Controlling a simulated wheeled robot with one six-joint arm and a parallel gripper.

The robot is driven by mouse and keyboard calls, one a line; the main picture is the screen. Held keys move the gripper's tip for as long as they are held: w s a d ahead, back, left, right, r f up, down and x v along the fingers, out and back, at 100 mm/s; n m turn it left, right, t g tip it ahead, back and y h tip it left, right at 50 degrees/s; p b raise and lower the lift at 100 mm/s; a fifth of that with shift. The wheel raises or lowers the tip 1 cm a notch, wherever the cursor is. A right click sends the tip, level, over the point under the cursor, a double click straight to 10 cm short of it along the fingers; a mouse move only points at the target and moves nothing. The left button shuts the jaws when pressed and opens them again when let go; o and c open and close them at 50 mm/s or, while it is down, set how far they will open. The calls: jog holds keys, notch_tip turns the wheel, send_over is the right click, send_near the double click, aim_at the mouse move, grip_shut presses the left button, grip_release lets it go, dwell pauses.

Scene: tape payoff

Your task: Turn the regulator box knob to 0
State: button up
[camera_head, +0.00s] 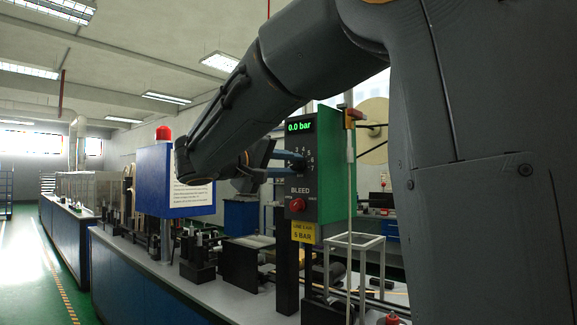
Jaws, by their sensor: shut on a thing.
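The regulator box (337,172) has a dark front and green side and stands upright on a black post. Its green display (300,127) reads 0.0 bar. The dark regulator knob (298,164) is on the front, below the display, with a ring of numbers; 3 to 7 are readable. My gripper (288,162) reaches in from the left, its two bluish fingers shut on the knob. The fingers hide the left of the dial and most of the knob, so I cannot tell where its pointer stands.
A red BLEED knob (297,204) sits just below, above a yellow 5 BAR label (303,231). A blue box with a white notice (194,195) and red lamp (162,133) stands left. Black fixtures crowd the bench (180,287). A thin white frame (357,240) stands right.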

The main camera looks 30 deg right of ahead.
jog(key=o, duration=1.1)
jog(key=shift+c, duration=0.2)
jog(key=b+v, duration=0.2)
jog(key=v, duration=0.5)
jog(key=shift+s+a, duration=0.2)
jog(key=shift+a, duration=0.15)
